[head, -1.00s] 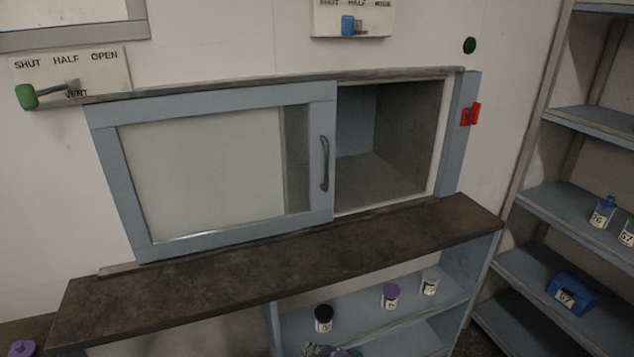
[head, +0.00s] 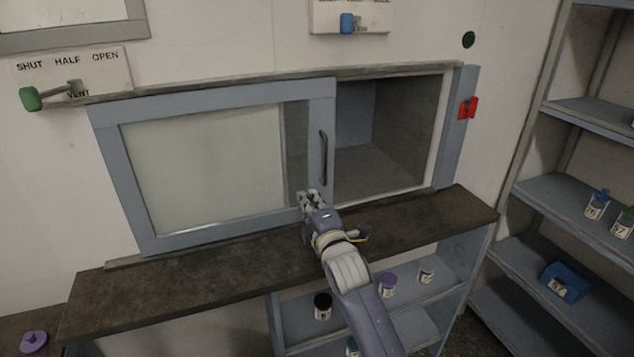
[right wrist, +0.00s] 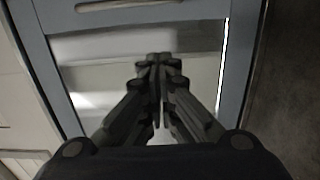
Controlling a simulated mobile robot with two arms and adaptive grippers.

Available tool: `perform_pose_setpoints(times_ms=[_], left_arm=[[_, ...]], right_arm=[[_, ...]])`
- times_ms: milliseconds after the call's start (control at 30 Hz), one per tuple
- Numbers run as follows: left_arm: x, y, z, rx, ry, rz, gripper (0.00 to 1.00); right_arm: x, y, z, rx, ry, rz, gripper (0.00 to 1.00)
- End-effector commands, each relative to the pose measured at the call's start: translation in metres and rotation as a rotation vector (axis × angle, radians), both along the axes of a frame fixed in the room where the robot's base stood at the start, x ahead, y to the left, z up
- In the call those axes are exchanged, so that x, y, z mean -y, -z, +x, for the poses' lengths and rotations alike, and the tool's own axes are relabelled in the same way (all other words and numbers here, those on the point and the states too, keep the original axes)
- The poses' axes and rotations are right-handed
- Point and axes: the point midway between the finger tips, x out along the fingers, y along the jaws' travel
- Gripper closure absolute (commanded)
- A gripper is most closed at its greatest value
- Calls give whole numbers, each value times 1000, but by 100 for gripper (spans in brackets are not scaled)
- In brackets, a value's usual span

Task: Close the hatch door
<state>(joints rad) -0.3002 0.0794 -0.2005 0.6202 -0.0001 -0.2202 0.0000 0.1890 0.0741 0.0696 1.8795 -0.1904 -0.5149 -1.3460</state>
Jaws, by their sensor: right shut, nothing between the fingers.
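The hatch door (head: 220,92) is a sliding panel with a blue-grey frame and a pane. It covers the left part of the hatch opening (head: 385,160), and the right part stands open. A dark vertical handle (head: 323,158) is on the door's right stile. My right gripper (head: 308,196) is shut and empty, in front of the door's lower right part, below and slightly left of the handle. The right wrist view shows the shut fingers (right wrist: 157,62) before the door's frame (right wrist: 240,70) and pane. I cannot tell whether they touch it. My left gripper is not in view.
A dark counter ledge (head: 190,270) runs below the hatch. A red latch piece (head: 467,108) is on the right jamb. Jars such as the purple-lidded one (head: 387,284) stand on the shelf underneath. A shelf rack (head: 560,190) stands at the right.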

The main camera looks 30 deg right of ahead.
Motion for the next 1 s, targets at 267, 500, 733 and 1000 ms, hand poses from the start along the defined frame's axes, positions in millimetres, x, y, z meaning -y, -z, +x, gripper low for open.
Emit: perform_pose_setpoints(times_ms=[267,500,733,1000], left_arm=[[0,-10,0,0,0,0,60],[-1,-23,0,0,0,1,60],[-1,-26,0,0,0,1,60],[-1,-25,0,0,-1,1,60]], right_arm=[[8,-2,44,-2,1,1,100],[37,-2,52,-2,1,-1,100],[49,0,53,-1,0,1,100],[49,1,53,-1,0,1,100]])
